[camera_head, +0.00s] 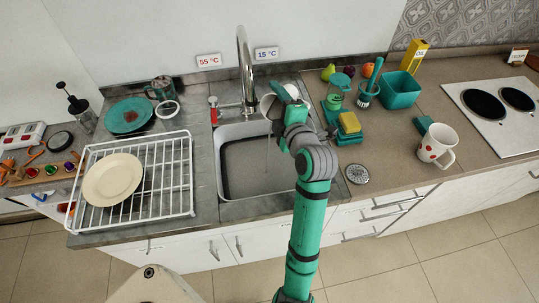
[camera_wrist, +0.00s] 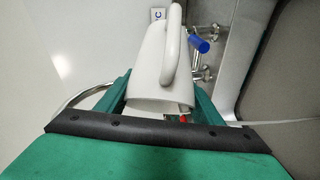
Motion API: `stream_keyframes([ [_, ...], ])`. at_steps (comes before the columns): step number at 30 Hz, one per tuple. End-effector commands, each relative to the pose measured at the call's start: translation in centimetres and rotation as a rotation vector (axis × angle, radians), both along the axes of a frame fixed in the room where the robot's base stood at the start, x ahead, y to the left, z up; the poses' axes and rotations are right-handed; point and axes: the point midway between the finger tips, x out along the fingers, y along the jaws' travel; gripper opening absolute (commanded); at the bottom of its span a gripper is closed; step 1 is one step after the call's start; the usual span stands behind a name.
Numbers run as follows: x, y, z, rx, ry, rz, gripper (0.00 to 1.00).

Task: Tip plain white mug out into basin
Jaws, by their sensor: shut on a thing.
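The plain white mug (camera_head: 270,106) is held over the far right part of the sink, partly hidden by my gripper (camera_head: 284,97). In the wrist view the white mug (camera_wrist: 158,70) sits between the two green fingers of my gripper (camera_wrist: 165,100), its handle facing the camera. The mug looks tilted; its contents cannot be seen. The basin (camera_head: 245,165) is a grey rectangular sink below and to the left of my gripper. My arm crosses its right side.
A tall tap (camera_head: 246,75) stands behind the basin, close left of the mug. A white dish rack (camera_head: 150,190) with a cream plate (camera_head: 113,180) is on the left. On the right are a sponge (camera_head: 349,122), a teal tub (camera_head: 400,90) and a red-dotted mug (camera_head: 437,143).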

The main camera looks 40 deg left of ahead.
Motion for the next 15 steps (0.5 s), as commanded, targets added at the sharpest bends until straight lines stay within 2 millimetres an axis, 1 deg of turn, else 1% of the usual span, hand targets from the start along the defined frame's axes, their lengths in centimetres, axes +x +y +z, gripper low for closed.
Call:
stream_keyframes([
  [15, -0.44, -0.12, -0.15, 0.011, -0.044, 0.0, 0.19],
])
